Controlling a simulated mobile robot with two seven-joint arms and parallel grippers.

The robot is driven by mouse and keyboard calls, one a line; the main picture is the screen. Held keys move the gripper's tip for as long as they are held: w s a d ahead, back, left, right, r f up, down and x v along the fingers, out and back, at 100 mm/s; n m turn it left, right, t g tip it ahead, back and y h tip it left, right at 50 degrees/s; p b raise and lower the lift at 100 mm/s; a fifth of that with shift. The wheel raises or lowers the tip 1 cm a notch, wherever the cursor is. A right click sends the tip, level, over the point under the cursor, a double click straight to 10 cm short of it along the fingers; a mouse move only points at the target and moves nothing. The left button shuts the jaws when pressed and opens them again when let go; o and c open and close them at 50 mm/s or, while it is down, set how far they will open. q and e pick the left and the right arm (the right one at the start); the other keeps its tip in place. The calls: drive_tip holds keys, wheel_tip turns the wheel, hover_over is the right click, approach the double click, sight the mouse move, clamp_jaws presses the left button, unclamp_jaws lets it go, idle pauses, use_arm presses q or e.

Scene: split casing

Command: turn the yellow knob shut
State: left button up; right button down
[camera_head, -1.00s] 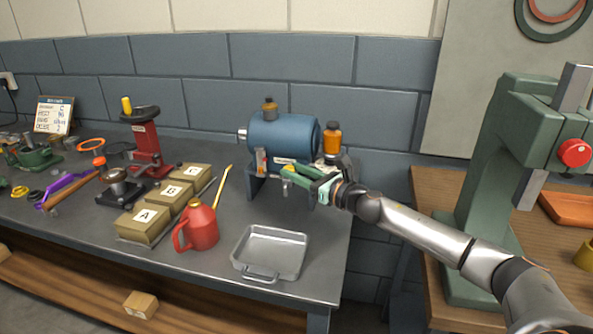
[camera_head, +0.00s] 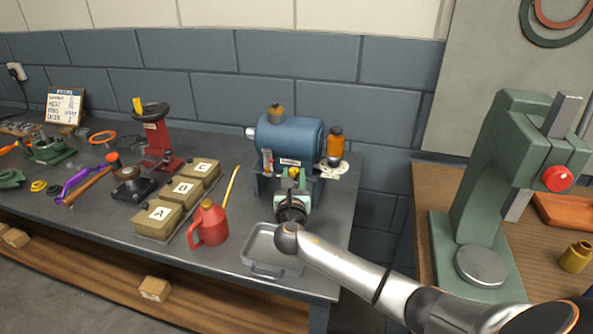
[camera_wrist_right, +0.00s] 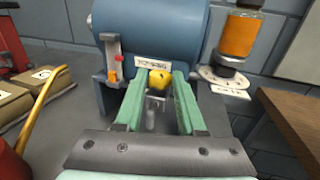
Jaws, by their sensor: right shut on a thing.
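The yellow knob (camera_wrist_right: 160,77) sits low on the front of the blue cylindrical casing (camera_wrist_right: 150,32), just under a small white label plate. In the head view the knob (camera_head: 293,172) is a small yellow spot below the casing (camera_head: 289,138). My right gripper (camera_wrist_right: 158,86) has its green fingers on either side of the knob and is shut on it. In the head view the right gripper (camera_head: 293,182) reaches the casing from the front. A metal spout-like part shows below the knob between the fingers. My left gripper is not in view.
A grey metal tray (camera_head: 262,268) lies below my right wrist. A red oil can (camera_head: 208,226) with a long yellow spout stands to the left, near boxes A, B and C (camera_head: 184,188). A green press (camera_head: 480,180) stands far right.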

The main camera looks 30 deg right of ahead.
drive_tip(key=m+g+h, duration=0.1)
drive_tip(key=g+h, duration=0.1)
drive_tip(key=m+h, duration=0.1)
drive_tip(key=shift+w+a+m+g+b, duration=0.3)
drive_tip(key=shift+g+b, duration=0.1)
drive_tip(key=shift+w+r+m+g+h+b, duration=0.1)
drive_tip(key=shift+w+m+g+h+b, duration=0.1)
drive_tip(key=shift+m+g+h+b, duration=1.2)
drive_tip(key=shift+g+p, duration=0.4)
drive_tip(key=shift+p, duration=0.1)
drive_tip(key=c, duration=0.5)
unclamp_jaws()
drive_tip(key=shift+a, duration=0.1)
drive_tip(key=v, duration=1.2)
drive_tip(key=shift+s, duration=0.15)
drive_tip(key=shift+a+r, duration=0.1)
drive_tip(key=shift+a, duration=0.1)
